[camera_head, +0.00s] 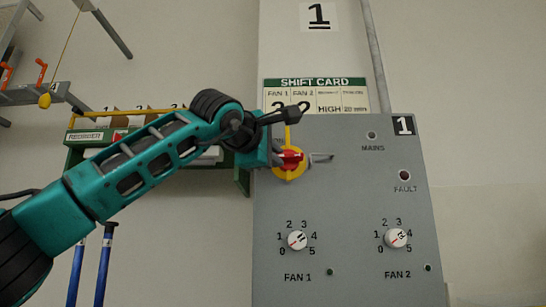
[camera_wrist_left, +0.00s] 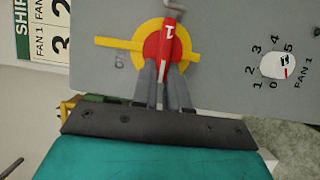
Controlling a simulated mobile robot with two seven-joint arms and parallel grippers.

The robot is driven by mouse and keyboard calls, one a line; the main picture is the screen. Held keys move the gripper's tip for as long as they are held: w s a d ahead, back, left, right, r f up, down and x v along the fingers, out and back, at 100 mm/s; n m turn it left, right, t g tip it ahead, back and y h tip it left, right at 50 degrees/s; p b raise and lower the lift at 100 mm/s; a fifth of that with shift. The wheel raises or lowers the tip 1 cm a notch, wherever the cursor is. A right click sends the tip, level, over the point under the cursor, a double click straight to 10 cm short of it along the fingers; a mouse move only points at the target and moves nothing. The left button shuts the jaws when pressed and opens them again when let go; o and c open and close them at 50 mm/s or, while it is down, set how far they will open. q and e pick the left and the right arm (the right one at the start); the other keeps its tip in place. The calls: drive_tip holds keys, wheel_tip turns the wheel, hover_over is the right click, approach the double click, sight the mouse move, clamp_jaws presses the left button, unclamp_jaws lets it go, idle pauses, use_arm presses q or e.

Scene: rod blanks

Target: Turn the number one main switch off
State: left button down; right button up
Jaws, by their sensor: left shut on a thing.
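The number one main switch (camera_head: 292,169) is a red handle on a round yellow plate, on the upper left of the grey panel (camera_head: 345,200) marked 1. In the head view its handle lies roughly level. The wrist view shows the red handle (camera_wrist_left: 168,38), marked 1, over a red disc and the yellow plate (camera_wrist_left: 140,45). My left gripper (camera_wrist_left: 164,75) is shut on the handle, one finger on each side. In the head view my left gripper (camera_head: 277,153) partly covers the switch. My right gripper is not in view.
Two white knobs, FAN 1 (camera_head: 297,240) and FAN 2 (camera_head: 396,238), sit lower on the panel. The MAINS lamp (camera_head: 371,135) and FAULT lamp (camera_head: 404,175) are at upper right. A shift card (camera_head: 315,95) hangs above. A grey metal piece (camera_head: 321,158) sticks out beside the handle.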

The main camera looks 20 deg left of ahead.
use_arm(q)
drive_tip(key=c, duration=1.3)
unclamp_jaws()
drive_tip(key=shift+o, duration=0.8)
drive_tip(key=s+a+b, duration=0.1)
drive_tip(key=s, duration=1.1)
drive_tip(key=shift+s+a, duration=0.2)
drive_tip(key=shift+s, duration=0.2)
